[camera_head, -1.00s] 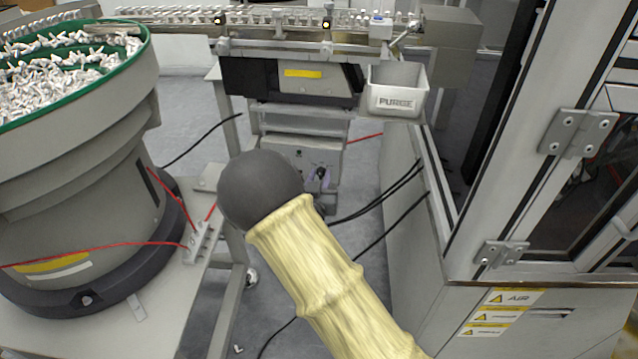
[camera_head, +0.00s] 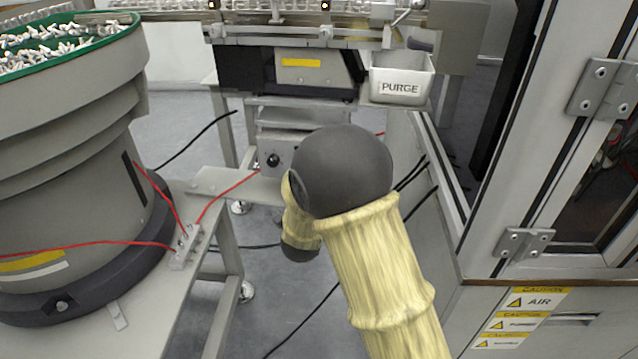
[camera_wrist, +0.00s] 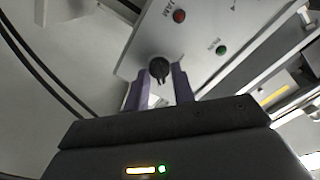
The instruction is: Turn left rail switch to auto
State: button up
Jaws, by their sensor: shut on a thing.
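My gripper (camera_wrist: 160,74) has two purple fingers, one on each side of a black rotary knob (camera_wrist: 159,67) in the wrist view. The fingers are shut on this knob. The knob sits on a light grey panel (camera_wrist: 193,50). Its pointer setting and label cannot be read. In the head view, my arm hides the gripper and part of the control box (camera_head: 295,117). A dark knob (camera_head: 272,160) shows on the left of the box face. I cannot tell which knob is held from this view.
A red light (camera_wrist: 179,16) and a green light (camera_wrist: 221,50) are on the panel. A feeder bowl (camera_head: 60,190) stands left, with red cables beside it. A PURGE bin (camera_head: 400,88) hangs above right. A machine cabinet (camera_head: 490,320) stands right.

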jog(key=shift+m, duration=0.3)
jog(key=o, duration=1)
jog(key=shift+c, duration=0.2)
jog(key=shift+s, duration=0.15)
jog(key=s+a+p, duration=0.2)
jog(key=s, duration=1.5)
jog(key=shift+a, duration=0.15)
